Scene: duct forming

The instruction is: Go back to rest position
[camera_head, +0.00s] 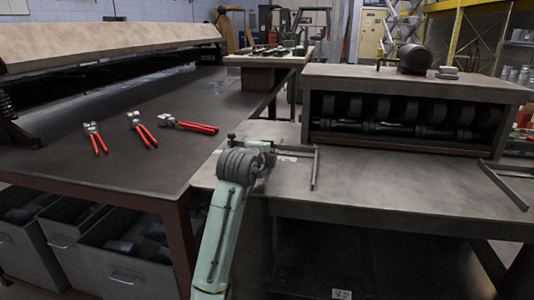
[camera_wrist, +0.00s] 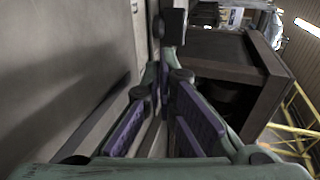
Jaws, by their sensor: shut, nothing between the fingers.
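My gripper (camera_head: 266,150) is at the end of my pale green arm, low over the near left part of the right-hand workbench (camera_head: 390,190). In the wrist view my gripper (camera_wrist: 163,95) shows its green fingers with purple pads reaching forward, shut with nothing held. The grey bench surface fills the left of that view. The exact gap between fingertips and bench cannot be told.
A roller machine (camera_head: 405,110) stands at the bench's back; its dark housing also shows in the wrist view (camera_wrist: 225,60). Metal bars (camera_head: 315,168) lie close right of my gripper. Several red-handled tools (camera_head: 141,130) lie on the left table (camera_head: 130,165). Bins (camera_head: 125,255) sit below.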

